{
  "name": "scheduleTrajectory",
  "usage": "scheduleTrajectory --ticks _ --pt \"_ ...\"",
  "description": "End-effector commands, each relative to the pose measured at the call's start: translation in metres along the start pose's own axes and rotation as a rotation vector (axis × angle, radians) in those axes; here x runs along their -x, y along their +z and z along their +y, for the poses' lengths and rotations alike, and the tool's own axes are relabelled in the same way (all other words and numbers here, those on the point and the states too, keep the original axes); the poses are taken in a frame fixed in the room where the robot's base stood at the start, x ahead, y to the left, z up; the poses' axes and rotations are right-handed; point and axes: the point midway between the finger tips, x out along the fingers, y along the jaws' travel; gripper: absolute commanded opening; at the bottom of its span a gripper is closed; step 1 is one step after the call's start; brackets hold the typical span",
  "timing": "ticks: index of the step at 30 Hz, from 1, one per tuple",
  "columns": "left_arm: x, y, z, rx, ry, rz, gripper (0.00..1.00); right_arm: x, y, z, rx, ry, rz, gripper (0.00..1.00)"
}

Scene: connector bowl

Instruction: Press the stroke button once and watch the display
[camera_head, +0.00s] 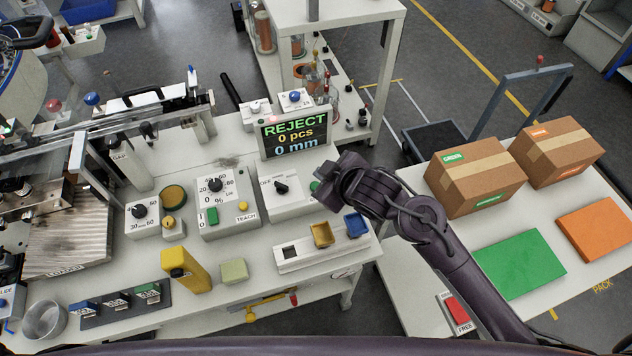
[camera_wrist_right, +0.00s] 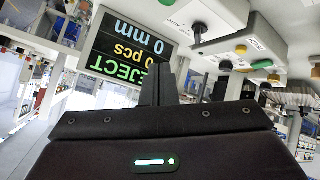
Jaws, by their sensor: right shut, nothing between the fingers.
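The display (camera_head: 294,133) stands at the back of the bench and reads REJECT, 0 pcs, 0 mm. In the right wrist view the display (camera_wrist_right: 128,50) appears upside down. My right gripper (camera_head: 334,186) is shut and empty, beside a round green button (camera_head: 315,186) on the white switch box (camera_head: 280,192). The arm partly hides this button in the head view; contact cannot be told. The green button also shows at the top of the wrist view (camera_wrist_right: 167,2), beyond the shut fingers (camera_wrist_right: 163,85). No readable label shows which button is the stroke button. My left gripper is not in view.
Left of the switch box stands a dial box (camera_head: 228,203) with a green switch and a TEACH button. A white tray (camera_head: 295,262) with yellow and blue pieces lies in front. Cardboard boxes (camera_head: 474,170) stand on the right table.

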Motion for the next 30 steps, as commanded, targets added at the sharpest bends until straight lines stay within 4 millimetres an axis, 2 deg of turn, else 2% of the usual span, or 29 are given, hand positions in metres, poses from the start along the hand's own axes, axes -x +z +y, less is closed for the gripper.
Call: scheduleTrajectory --ticks 1,3,7,12,16,21,30 --pt "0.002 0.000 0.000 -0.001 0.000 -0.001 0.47 -0.006 -0.016 0.003 0.086 -0.017 0.042 0.00" --pt "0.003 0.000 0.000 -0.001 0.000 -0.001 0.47 -0.013 -0.030 0.000 0.190 -0.053 0.091 0.00" --pt "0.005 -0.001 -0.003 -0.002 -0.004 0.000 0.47 -0.024 -0.043 0.000 0.367 -0.130 0.151 0.00" --pt "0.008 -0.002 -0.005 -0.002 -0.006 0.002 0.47 -0.030 -0.037 0.011 0.535 -0.231 0.167 0.00" --pt "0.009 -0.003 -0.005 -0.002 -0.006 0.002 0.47 -0.030 -0.028 0.023 0.603 -0.288 0.156 0.00" --pt "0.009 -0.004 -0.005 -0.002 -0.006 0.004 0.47 -0.028 -0.020 0.032 0.639 -0.327 0.142 0.00" --pt "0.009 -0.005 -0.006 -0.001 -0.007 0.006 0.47 -0.028 -0.018 0.033 0.643 -0.334 0.141 0.00"
